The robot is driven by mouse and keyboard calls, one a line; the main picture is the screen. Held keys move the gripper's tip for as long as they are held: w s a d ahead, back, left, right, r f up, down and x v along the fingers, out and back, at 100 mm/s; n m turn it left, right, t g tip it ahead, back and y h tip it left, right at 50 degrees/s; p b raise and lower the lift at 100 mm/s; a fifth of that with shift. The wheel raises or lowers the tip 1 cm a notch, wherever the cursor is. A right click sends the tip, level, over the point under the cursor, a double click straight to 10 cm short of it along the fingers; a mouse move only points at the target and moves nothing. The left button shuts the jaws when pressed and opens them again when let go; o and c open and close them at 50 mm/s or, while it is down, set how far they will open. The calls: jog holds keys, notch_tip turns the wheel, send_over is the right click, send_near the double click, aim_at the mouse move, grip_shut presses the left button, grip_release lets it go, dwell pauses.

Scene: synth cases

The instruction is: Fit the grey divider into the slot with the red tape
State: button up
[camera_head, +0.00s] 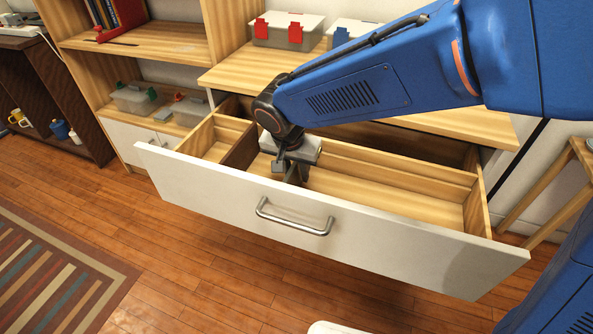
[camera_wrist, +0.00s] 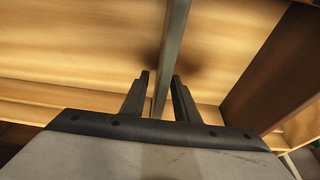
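The grey divider (camera_wrist: 171,50) shows edge-on in the wrist view as a narrow grey bar over the light wooden drawer floor. It runs from the top edge down between the two fingers of my gripper (camera_wrist: 161,76). The fingers stand apart, with a gap visible beside the bar, so my gripper looks open around it. In the head view my gripper (camera_head: 291,172) reaches down into the open drawer (camera_head: 330,222), right of a dark brown partition (camera_head: 241,149). The divider is mostly hidden there. I cannot tell whether it sits in a slot. No red tape is visible.
The drawer's white front has a metal handle (camera_head: 295,217). Boxes with red clips (camera_head: 288,31) and blue clips (camera_head: 350,30) stand on the top behind. The drawer's right part (camera_head: 400,195) looks empty. A wooden stool (camera_head: 550,195) stands at the right.

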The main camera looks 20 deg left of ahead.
jog(key=shift+r, duration=0.1)
jog(key=v, duration=1.2)
